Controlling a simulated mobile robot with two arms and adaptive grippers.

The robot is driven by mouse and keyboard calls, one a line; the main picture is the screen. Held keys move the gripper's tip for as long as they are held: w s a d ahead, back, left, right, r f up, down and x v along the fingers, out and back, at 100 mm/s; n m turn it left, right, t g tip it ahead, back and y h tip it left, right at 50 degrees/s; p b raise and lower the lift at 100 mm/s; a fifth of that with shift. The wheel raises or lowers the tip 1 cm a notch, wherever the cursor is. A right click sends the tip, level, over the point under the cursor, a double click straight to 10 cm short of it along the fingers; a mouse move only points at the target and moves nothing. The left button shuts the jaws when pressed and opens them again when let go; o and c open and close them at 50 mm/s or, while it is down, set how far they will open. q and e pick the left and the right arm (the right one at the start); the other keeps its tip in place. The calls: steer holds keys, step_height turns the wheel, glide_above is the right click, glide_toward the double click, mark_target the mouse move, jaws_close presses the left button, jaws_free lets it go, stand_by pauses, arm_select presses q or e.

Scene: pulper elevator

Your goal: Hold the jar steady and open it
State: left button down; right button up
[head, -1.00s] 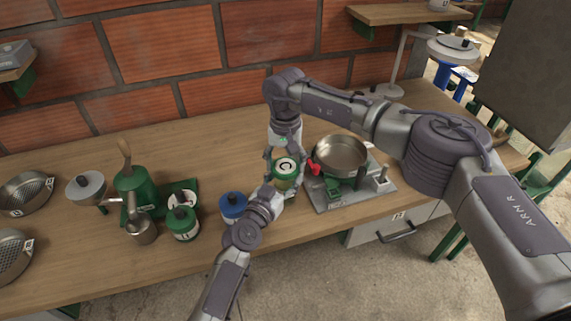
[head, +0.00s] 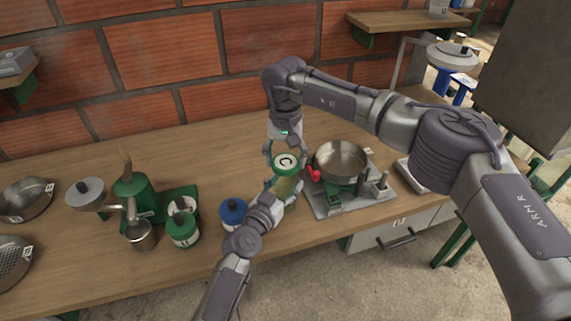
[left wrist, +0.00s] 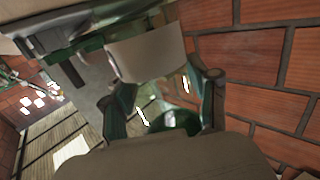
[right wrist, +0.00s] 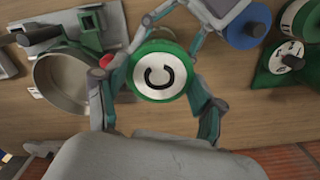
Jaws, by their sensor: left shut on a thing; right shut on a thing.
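The jar (head: 287,187) has a yellowish body, seen below its lid in the head view. The green lid (head: 285,160) has a white top with a black curved arrow. It also shows in the right wrist view (right wrist: 161,76), between the fingers. My left gripper (head: 284,185) is shut on the jar body from the front. My right gripper (head: 284,152) is shut on the lid from behind and above. In the left wrist view, fingers and green parts are dark and crowded. Whether the lid is clear of the jar's rim is hidden.
A metal pan (head: 341,160) on a scale-like stand with a red knob (head: 314,175) is close on the right. A blue-lidded jar (head: 233,212) stands close on the left, with a green pulper (head: 133,192) and another green-lidded jar (head: 183,226) beyond. Bench space behind is clear.

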arm_select(q)
steer(key=shift+c, duration=1.1)
jaws_free()
